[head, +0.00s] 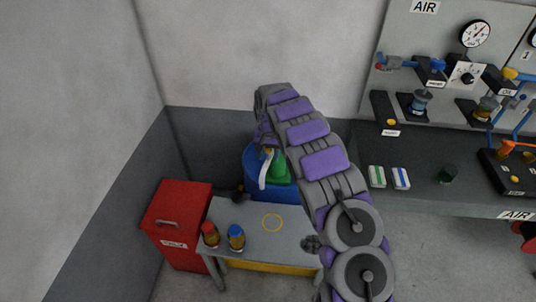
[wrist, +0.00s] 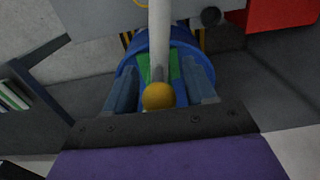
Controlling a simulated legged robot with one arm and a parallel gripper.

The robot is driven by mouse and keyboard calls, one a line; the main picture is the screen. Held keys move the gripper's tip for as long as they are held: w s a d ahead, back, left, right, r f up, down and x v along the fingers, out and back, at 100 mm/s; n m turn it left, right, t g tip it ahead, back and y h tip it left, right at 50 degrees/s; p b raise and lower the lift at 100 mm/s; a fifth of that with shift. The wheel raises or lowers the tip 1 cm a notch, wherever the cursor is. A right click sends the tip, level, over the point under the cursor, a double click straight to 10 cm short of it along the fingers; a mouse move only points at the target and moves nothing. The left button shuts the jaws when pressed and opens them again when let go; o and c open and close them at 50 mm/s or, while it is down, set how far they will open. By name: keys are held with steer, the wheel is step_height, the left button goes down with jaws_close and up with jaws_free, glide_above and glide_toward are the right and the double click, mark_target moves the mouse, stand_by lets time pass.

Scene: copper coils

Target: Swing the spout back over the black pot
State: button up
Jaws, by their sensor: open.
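The white spout (head: 265,168) rises from a green body (head: 279,168) on a blue drum (head: 255,160) behind the small table. In the wrist view the spout (wrist: 158,40) runs away from a yellow knob (wrist: 158,95). My gripper (wrist: 160,82) is open, its two fingers apart on either side of the spout and knob. Contact with them cannot be told. In the head view my arm hides much of the drum and gripper. A small dark object (head: 238,193) sits by the drum's lower left; I cannot tell whether it is the black pot.
A workbench (head: 440,192) with a gauge panel (head: 415,45) is at right.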

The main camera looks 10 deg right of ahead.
steer(key=shift+c, duration=0.5)
jaws_close()
